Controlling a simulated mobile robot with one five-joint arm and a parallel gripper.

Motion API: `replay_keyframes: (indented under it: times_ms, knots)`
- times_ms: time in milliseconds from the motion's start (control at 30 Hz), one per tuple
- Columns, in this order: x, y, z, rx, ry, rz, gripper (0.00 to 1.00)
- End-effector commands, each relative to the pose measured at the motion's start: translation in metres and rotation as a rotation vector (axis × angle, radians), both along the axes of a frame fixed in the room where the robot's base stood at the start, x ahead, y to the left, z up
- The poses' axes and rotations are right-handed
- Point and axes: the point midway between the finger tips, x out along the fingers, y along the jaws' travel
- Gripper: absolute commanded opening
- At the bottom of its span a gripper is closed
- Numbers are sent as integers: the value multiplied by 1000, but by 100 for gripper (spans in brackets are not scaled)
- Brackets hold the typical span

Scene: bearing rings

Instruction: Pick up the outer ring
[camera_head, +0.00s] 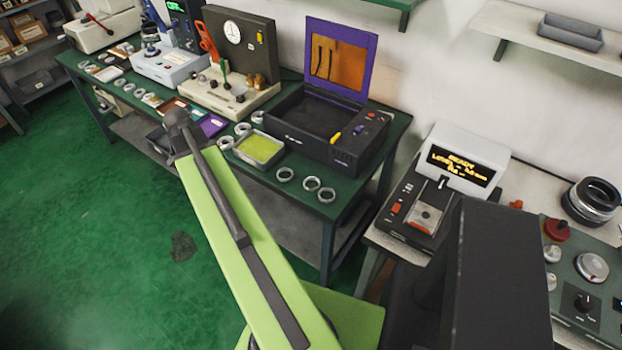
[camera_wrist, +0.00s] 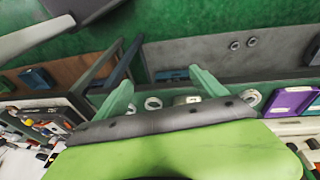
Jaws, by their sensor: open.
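Several metal rings lie on the green bench, and I cannot tell which is the outer ring. Three rings, a left one (camera_head: 285,181), a middle one (camera_head: 312,190) and a right one (camera_head: 327,201), lie at its front right edge. More rings lie beside the yellow-green tray (camera_head: 279,160). A larger ring stack (camera_head: 591,212) stands at the far right. In the wrist view my gripper (camera_wrist: 163,82) has two pale green fingers spread apart with nothing held. One ring (camera_wrist: 153,109) shows between the fingers, beyond the dark gripper body; another (camera_wrist: 251,92) shows to the right.
A black case (camera_head: 322,150) with an open purple-framed lid stands on the bench. A lit display machine (camera_head: 462,160) stands at right. Green floor (camera_head: 80,230) is open at left.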

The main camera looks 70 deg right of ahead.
Motion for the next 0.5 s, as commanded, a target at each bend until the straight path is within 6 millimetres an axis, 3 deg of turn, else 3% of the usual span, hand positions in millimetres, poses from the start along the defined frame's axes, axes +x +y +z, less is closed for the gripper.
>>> replay_keyframes:
  times_ms: [33,100,200,333,500]
  knots:
    - [-33,-42,14,-40,-1,-192,81]
    - [-78,-85,22,-101,-3,-437,81]
    - [-129,-124,31,-171,-4,-693,81]
    - [-163,-145,35,-220,-5,-858,81]
    - [-169,-148,32,-230,-5,-888,81]
